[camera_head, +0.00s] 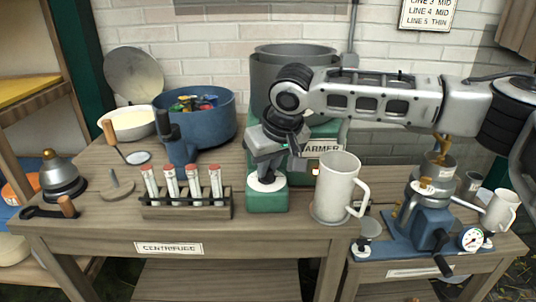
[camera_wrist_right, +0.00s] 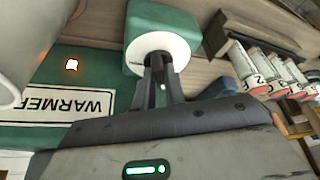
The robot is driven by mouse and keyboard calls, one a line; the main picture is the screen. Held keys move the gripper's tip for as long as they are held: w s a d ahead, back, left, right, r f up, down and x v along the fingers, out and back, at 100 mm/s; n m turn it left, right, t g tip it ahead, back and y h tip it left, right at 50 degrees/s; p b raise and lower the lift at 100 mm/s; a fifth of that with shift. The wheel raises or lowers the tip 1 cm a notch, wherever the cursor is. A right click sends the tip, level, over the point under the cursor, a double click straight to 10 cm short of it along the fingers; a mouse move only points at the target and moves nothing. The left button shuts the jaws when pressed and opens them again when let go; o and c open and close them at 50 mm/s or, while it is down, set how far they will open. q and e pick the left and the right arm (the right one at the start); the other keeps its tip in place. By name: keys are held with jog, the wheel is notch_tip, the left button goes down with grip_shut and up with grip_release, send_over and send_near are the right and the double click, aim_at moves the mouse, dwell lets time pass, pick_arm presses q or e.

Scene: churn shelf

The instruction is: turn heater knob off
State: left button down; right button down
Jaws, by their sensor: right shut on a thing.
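The warmer is a green unit with a "WARMER" label (camera_head: 322,147) and a large grey pot (camera_head: 292,62) at its back. In front stands a green block (camera_head: 268,200) with a round white dial (camera_head: 267,184); the dial also shows in the right wrist view (camera_wrist_right: 137,50). My right gripper (camera_head: 265,172) points down at the dial, its fingers shut on the knob at the centre. The fingers mostly hide the knob, so its angle is unclear. A small orange light (camera_wrist_right: 71,64) glows beside the label. My left gripper is not in view.
A white mug (camera_head: 338,187) stands just right of the block. A rack of red-capped tubes (camera_head: 186,203) stands to the left, with a blue tub (camera_head: 205,120) behind. A blue device with a gauge (camera_head: 471,239) is on the right table. The front table edge is clear.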

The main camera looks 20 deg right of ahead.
jog(key=n+p, duration=0.1)
jog(key=p, duration=0.1)
jog(key=n+p, duration=0.1)
jog(key=p, duration=0.1)
jog(key=shift+r+y+p, duration=0.35)
jog(key=shift+r+y, duration=0.05)
jog(key=shift+f+n+p, duration=0.1)
jog(key=shift+n+p, duration=0.3)
jog(key=shift+p, duration=0.05)
jog(key=shift+d+f+n, duration=0.1)
jog(key=shift+f+n, duration=0.1)
jog(key=shift+n, duration=0.1)
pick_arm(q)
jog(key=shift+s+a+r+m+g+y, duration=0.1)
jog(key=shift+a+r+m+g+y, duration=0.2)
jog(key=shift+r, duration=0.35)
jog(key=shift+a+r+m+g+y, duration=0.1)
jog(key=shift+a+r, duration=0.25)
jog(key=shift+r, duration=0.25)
pick_arm(e)
jog(key=shift+f, duration=0.1)
jog(key=c, duration=1.5)
grip_release()
jog(key=shift+o, duration=0.2)
